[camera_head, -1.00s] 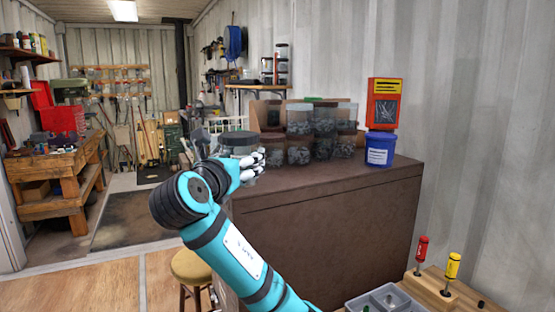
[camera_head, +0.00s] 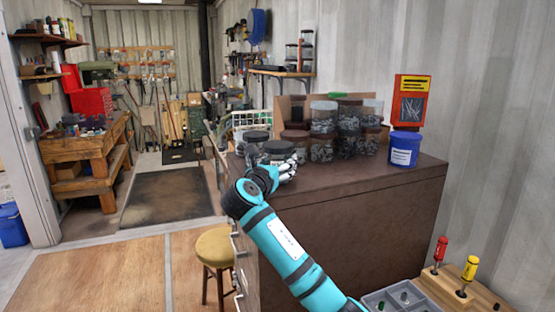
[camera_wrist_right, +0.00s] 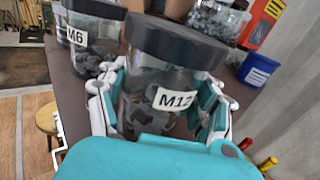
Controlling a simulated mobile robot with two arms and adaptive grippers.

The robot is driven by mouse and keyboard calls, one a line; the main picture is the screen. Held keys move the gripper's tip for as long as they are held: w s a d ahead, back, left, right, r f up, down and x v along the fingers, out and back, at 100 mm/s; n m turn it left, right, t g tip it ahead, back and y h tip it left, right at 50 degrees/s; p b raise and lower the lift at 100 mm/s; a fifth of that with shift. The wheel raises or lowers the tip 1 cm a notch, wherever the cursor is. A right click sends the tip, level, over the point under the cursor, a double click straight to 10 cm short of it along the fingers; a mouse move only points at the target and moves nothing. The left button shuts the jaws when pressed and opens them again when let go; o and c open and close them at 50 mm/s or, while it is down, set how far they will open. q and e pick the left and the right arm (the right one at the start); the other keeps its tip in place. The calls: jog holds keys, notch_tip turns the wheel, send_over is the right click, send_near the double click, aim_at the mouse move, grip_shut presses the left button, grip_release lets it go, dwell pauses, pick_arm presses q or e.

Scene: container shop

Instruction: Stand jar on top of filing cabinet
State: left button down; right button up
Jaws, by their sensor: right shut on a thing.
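The jar (camera_head: 278,149) is clear with a dark lid and dark contents. In the right wrist view the jar (camera_wrist_right: 172,92) stands between the fingers and carries an "M12" label. My right gripper (camera_head: 284,170) is shut around its body. The jar looks upright over the near left part of the brown filing cabinet's top (camera_head: 395,171). Its base is hidden by my gripper, so I cannot tell whether it touches the top. My left gripper is not in view.
A jar labelled "M6" (camera_wrist_right: 90,35) stands just left of the held jar. Several stacked clear jars (camera_head: 322,150) stand behind it. A blue tub (camera_head: 405,150) with a red box (camera_head: 410,100) above is at the right. A stool (camera_head: 214,247) stands left of the cabinet.

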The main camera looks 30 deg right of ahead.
jog(key=o, duration=1)
jog(key=shift+f, duration=0.15)
jog(key=o, duration=0.5)
jog(key=shift+s+a, duration=0.2)
jog(key=shift+a, duration=0.1)
jog(key=b+v, duration=0.2)
jog(key=v, duration=0.3)
jog(key=b+v, duration=0.2)
jog(key=v, duration=0.4)
jog(key=shift+s+a+r, duration=0.15)
jog(key=shift+a+r, duration=0.05)
